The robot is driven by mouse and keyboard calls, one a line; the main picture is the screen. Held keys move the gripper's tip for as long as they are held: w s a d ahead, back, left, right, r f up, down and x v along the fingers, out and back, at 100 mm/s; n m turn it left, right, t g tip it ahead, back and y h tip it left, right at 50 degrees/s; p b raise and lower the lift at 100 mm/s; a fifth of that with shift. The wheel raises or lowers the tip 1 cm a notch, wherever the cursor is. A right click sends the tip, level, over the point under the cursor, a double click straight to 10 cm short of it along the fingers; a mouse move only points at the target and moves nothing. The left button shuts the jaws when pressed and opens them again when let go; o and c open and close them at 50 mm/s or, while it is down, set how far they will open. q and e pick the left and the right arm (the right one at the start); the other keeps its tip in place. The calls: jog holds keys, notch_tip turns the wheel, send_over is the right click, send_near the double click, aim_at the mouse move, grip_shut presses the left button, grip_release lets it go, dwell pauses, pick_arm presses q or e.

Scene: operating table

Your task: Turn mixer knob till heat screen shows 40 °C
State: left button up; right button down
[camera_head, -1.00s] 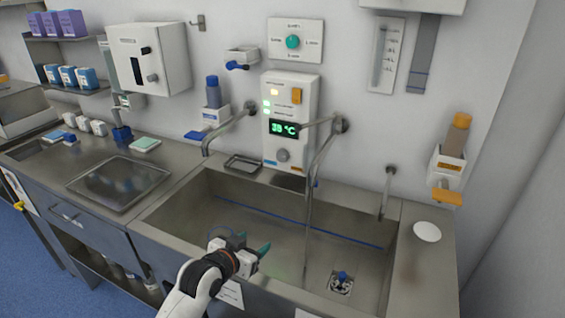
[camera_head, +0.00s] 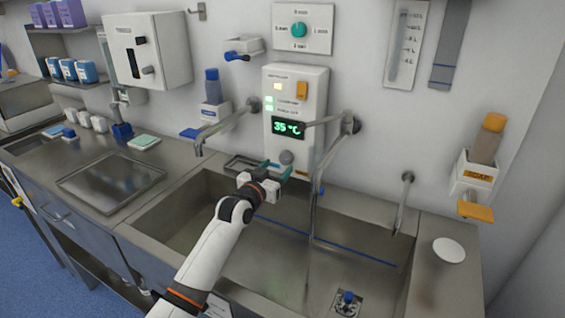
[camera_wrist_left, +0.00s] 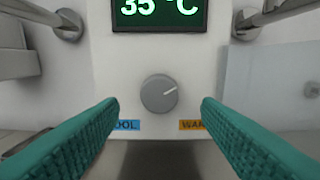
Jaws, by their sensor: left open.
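The grey round mixer knob (camera_head: 286,157) sits low on the white wall panel (camera_head: 312,85). My left gripper (camera_head: 277,170) is open in front of the knob. Its teal fingers (camera_wrist_left: 160,112) stand either side of the knob, apart from it. My right gripper is out of view.
Metal taps flank the panel, one at left (camera_head: 225,127) and one at right (camera_head: 330,150). The steel sink (camera_head: 300,240) lies below. A soap dispenser (camera_head: 478,178) hangs at right, and a timer dial (camera_head: 299,30) is above.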

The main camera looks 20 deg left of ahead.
aim_at(284, 160)
pick_arm(q)
jog(key=shift+w+d, duration=0.15)
jog(key=shift+w, duration=0.85)
jog(key=shift+w+d, duration=0.1)
jog(key=shift+w, duration=0.85)
jog(key=c, duration=1)
